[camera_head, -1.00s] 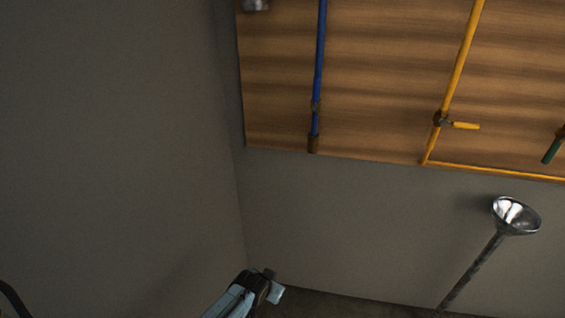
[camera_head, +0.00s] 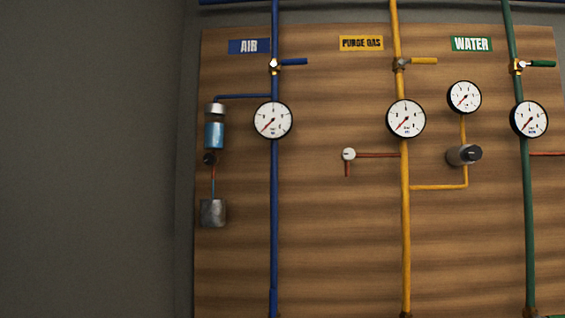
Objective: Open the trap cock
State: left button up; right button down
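On the left of the board, a trap with a clear blue bowl (camera_head: 214,134) hangs from a branch of the blue air pipe (camera_head: 274,215). Just below the bowl is a small dark cock (camera_head: 210,158), which looks like the trap cock. It is too small and dark to tell how its handle is turned. Neither of my grippers is in view.
The wooden board (camera_head: 330,255) also carries a yellow purge gas pipe (camera_head: 405,250) and a green water pipe (camera_head: 529,230). Each line has a lever valve and a gauge. A small white-capped valve (camera_head: 348,154) sits mid-board. A bare grey wall (camera_head: 85,160) is at left.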

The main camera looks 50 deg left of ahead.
aim_at(210, 159)
jog(key=z, duration=0.2)
jog(key=i, duration=1.65)
jog(key=u, duration=2.35)
